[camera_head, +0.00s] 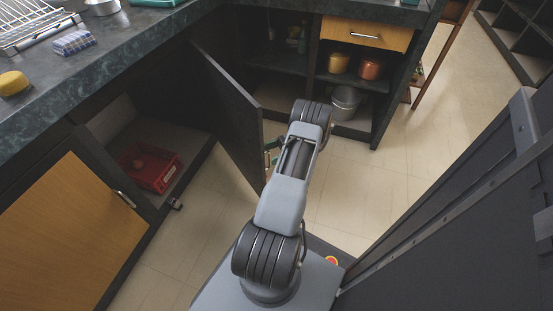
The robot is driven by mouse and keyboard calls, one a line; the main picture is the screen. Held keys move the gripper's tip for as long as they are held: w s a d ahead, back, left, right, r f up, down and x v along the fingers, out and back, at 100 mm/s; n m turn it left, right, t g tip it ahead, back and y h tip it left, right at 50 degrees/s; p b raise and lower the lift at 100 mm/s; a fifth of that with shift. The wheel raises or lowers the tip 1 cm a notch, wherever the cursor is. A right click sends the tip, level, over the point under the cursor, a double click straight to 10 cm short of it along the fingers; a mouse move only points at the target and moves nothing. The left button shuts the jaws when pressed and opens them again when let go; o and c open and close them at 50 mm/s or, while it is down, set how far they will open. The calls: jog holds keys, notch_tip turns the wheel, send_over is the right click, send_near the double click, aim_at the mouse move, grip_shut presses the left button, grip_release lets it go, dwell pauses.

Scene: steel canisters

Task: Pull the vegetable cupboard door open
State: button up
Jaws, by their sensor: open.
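The dark cupboard door (228,108) stands swung well out from the counter front, at an angle over the floor. The open cupboard (178,133) behind it shows a red crate (148,182) with red things in it, too small to name. My gripper (271,151) shows only partly, beside the door's free edge, and my own arm hides the rest. It is open. I cannot tell whether it touches the door or its handle.
A wooden door (68,230) with a metal handle (124,199) is shut at the left. Orange pots (371,68) and a grey pot (346,99) stand on shelves at the back, under a wooden drawer (366,34). A dark panel (460,220) bounds the right. Tiled floor (375,190) is clear between.

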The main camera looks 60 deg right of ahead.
jog(key=s+a+r+p, duration=0.1)
jog(key=s+a+r, duration=0.1)
jog(key=s+a+r+p, duration=0.1)
jog(key=s+a, duration=0.1)
jog(key=s+a+r+p, duration=0.2)
jog(key=a, duration=0.1)
jog(key=shift+r, duration=0.3)
jog(key=c, duration=0.3)
jog(key=shift+s+a+r, duration=0.15)
jog(key=shift+s+a, duration=0.3)
jog(key=shift+a, duration=0.15)
